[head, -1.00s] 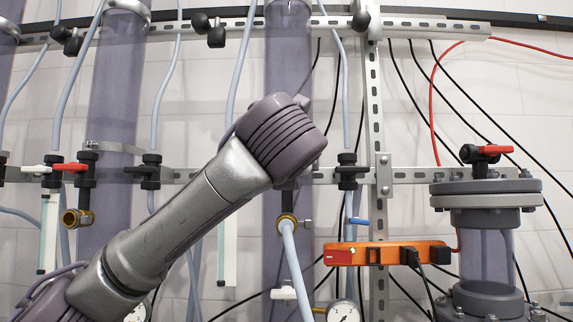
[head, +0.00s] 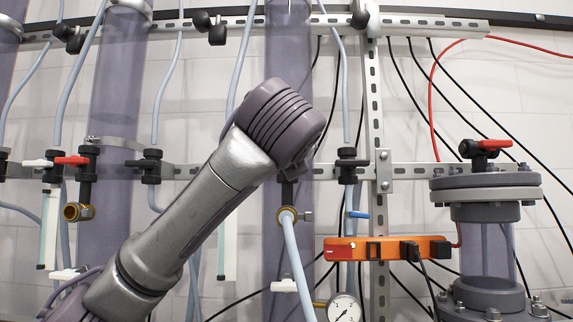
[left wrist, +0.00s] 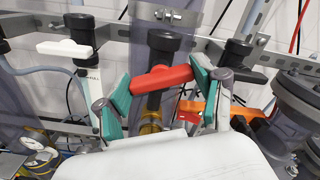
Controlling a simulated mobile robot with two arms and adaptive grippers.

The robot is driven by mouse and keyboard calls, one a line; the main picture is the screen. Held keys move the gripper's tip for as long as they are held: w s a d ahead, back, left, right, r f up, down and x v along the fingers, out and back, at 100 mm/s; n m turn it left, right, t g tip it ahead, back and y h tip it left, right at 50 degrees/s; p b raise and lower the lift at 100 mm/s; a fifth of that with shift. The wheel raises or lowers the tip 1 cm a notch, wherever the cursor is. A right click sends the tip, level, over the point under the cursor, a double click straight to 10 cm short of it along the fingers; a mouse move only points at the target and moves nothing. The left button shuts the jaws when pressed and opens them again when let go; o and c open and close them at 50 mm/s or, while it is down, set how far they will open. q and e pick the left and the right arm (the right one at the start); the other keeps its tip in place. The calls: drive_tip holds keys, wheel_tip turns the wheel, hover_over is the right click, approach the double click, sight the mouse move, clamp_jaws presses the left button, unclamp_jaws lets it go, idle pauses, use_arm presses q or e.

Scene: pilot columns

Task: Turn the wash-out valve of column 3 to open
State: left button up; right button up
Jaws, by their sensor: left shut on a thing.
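My left gripper (left wrist: 160,91) is shut on the red valve handle (left wrist: 158,80) in the left wrist view, with a teal-padded finger at each end. The handle lies across the front of a column, its right end slightly higher. The valve's black body (left wrist: 155,100) stands below it, with brass lower down. In the head view my left arm hides this handle and the gripper's fingers. No column number is legible. My right gripper is not in view.
A white-handled valve (left wrist: 65,48) stands left of the gripper and a black-handled valve (left wrist: 238,72) close on its right. Another red-handled valve (head: 71,160) is on the column further left. An orange power strip (head: 345,249) and a flanged vessel (head: 486,196) are at right.

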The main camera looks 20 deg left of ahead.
use_arm(q)
drive_tip(key=n+b, duration=0.2)
drive_tip(key=n, duration=0.4)
drive_tip(key=shift+f+b, duration=0.15)
drive_tip(key=shift+b, duration=0.15)
drive_tip(key=n+b, duration=0.1)
drive_tip(key=n, duration=0.2)
drive_tip(key=shift+n, duration=0.4)
drive_tip(key=shift+n+b, duration=0.65)
drive_tip(key=shift+n, duration=0.85)
drive_tip(key=o, duration=1.1)
drive_tip(key=shift+a, duration=0.1)
drive_tip(key=shift+o, duration=0.2)
drive_tip(key=shift+s, duration=0.15)
drive_tip(key=v, duration=1.1)
drive_tip(key=shift+s, duration=0.35)
